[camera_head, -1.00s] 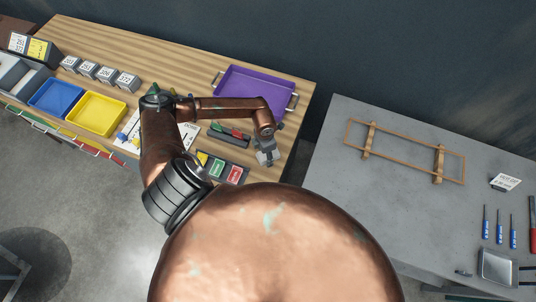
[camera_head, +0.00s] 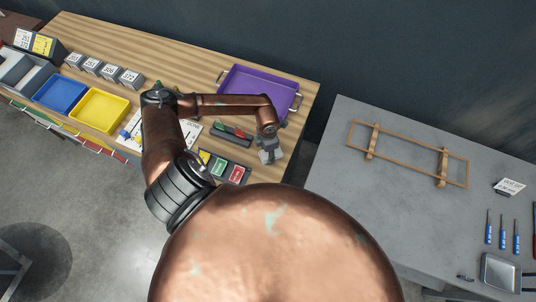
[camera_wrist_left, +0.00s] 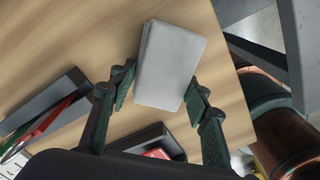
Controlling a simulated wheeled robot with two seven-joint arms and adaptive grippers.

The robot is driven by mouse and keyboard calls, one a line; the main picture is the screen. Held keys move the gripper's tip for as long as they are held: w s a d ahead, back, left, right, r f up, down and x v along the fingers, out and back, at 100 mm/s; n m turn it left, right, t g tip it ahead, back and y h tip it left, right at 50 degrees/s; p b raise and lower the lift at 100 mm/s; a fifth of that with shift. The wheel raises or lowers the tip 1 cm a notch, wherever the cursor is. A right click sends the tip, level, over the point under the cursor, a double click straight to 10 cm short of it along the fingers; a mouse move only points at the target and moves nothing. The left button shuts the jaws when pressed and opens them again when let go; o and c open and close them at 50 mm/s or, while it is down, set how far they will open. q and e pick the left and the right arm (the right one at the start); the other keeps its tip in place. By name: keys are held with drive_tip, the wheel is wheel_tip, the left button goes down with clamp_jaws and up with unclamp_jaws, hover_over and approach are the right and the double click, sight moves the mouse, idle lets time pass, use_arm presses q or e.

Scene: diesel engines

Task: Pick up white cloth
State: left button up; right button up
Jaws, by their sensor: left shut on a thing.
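The white cloth (camera_wrist_left: 172,65) is a folded, light grey-white rectangle. In the left wrist view it sits between the two fingers of my left gripper (camera_wrist_left: 158,97), which press on its left and right sides. In the head view my left gripper (camera_head: 269,151) is over the right end of the wooden table (camera_head: 195,55), with the cloth (camera_head: 271,157) at its tip. I cannot tell whether the cloth is clear of the tabletop. My right gripper is not in view.
A purple tray (camera_head: 259,88) lies behind the gripper. A dark holder with coloured cards (camera_head: 221,168) and a pen tray (camera_head: 231,134) are to its left. The table's right edge is close. A grey table (camera_head: 400,210) with a wooden frame (camera_head: 408,153) stands to the right.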

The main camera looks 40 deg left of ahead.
use_arm(q)
drive_tip(key=s+d+r+b, duration=0.4)
drive_tip(key=s+r, duration=0.7)
drive_tip(key=s, duration=0.2)
drive_tip(key=shift+s+d+r, duration=0.15)
drive_tip(key=shift+r, duration=0.2)
